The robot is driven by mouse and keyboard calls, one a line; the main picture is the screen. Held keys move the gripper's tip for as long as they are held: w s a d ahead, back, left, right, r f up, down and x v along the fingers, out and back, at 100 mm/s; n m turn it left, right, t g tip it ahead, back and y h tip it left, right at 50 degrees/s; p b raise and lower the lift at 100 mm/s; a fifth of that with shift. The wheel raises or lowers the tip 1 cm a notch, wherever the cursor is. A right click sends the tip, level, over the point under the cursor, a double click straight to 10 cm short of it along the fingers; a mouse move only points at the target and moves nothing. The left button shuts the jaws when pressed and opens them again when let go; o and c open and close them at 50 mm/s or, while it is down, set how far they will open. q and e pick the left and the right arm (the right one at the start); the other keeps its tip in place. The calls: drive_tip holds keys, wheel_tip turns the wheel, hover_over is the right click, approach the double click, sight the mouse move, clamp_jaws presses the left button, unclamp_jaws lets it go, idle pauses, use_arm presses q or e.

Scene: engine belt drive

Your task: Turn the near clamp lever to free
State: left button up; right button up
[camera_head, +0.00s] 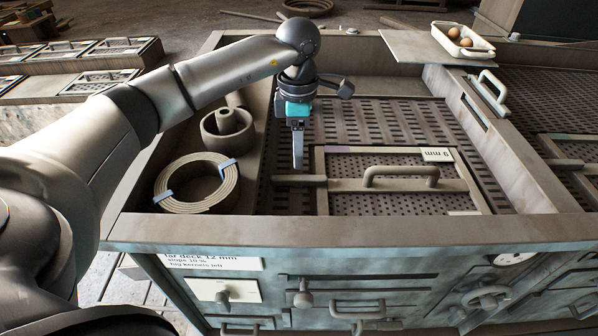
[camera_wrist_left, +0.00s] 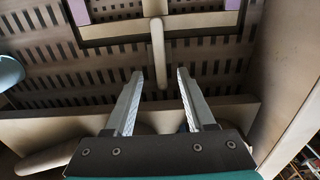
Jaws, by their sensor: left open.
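The near clamp lever (camera_head: 300,180) is a pale bar with a rounded end. It sticks out leftward from the left edge of a framed perforated screen (camera_head: 345,203). My left gripper (camera_head: 298,163) points down with its tips at or just above this lever in the head view. In the left wrist view the gripper (camera_wrist_left: 160,74) is open and empty. There the lever (camera_wrist_left: 158,52) points towards me, its rounded end lined up between the two fingertips. I cannot tell whether it is between them in depth. My right gripper is not in view.
A handle (camera_head: 400,172) stands up from the screen's crossbar. A coiled ring (camera_head: 172,201) and a round cup (camera_head: 227,143) lie left of the gripper. The box's front wall (camera_head: 350,232) is close in front. A tray with eggs (camera_head: 463,52) stands at back right.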

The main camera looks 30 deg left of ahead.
sight(298, 177)
use_arm(q)
wheel_tip(298, 177, down, 7)
drive_tip(key=shift+f, duration=0.15)
clamp_jaws()
idle(0.5)
